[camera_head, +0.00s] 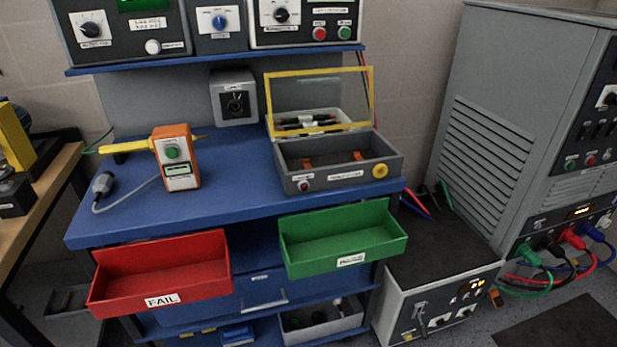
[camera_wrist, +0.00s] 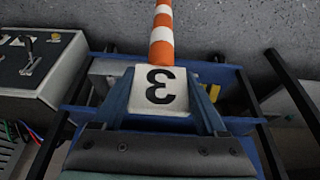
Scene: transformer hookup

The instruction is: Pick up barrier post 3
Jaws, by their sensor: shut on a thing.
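Barrier post 3 shows in the wrist view, with a white block (camera_wrist: 160,100) marked with a black 3, which appears upside down. An orange and white striped shaft (camera_wrist: 162,35) runs from the block to the top edge of that view. My gripper (camera_wrist: 161,84) is shut on the white block, with one dark blue finger on each side. The far end of the shaft is out of view. Neither the post nor my gripper shows in the head view.
A blue workbench (camera_head: 235,190) has an open red FAIL drawer (camera_head: 165,275) and an open green drawer (camera_head: 340,240) jutting forward. A low grey unit (camera_head: 440,300) and a tall grey cabinet (camera_head: 490,140) stand at the right. Blue framework (camera_wrist: 80,95) lies close behind the post.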

